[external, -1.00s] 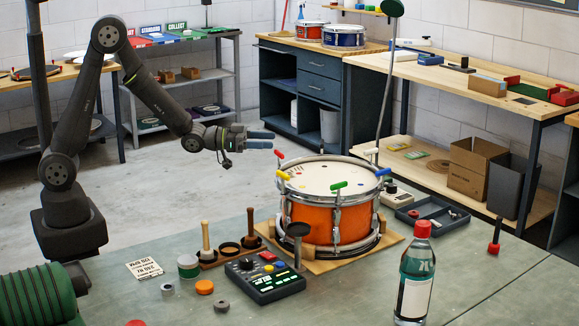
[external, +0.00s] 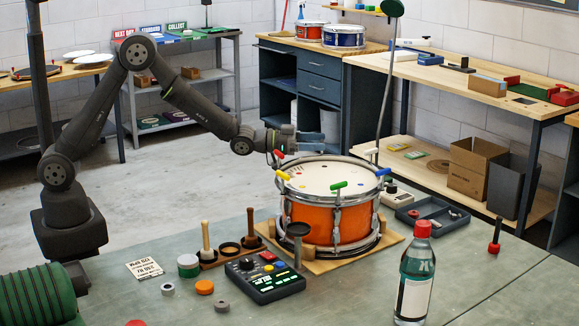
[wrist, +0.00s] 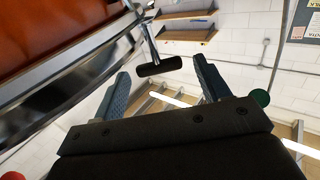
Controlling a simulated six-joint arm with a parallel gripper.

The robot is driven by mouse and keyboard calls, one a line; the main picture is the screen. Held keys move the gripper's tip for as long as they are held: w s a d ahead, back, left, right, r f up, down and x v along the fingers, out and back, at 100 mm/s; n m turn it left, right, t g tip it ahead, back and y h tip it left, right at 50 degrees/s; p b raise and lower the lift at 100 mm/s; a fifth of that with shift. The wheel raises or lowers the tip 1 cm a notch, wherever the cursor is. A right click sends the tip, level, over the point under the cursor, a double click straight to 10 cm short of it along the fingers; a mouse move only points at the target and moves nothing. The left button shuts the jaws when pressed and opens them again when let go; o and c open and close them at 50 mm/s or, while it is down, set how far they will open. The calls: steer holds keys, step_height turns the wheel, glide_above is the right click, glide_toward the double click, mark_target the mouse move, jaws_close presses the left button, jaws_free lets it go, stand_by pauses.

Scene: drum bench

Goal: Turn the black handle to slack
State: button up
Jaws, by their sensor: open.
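The black handle (wrist: 160,66) is a short dark crossbar on a metal rod at the rim of the orange drum (external: 308,216). In the wrist view it lies ahead of my gripper, in the gap between the two blue-grey fingertips. I cannot tell how far beyond the tips it is. I cannot make it out in the external view. My gripper (external: 318,141) is open and empty, just above the drum's far rim. The drum's orange side (wrist: 50,30) also shows at the upper left in the wrist view.
Red (external: 279,154), yellow (external: 283,175), green (external: 339,185) and blue (external: 383,172) handles stand around the drum's rim. A bottle (external: 415,270) stands at the front right.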

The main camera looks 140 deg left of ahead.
steer(key=shift+x, duration=1.05)
steer(key=c, duration=1)
steer(key=shift+n+g+y, duration=0.7)
steer(key=shift+n+g, duration=0.1)
steer(key=shift+g, duration=0.2)
steer(key=o, duration=1)
steer(key=shift+m+t+h, duration=0.3)
steer(key=shift+m+t, duration=0.1)
steer(key=shift+t, duration=0.1)
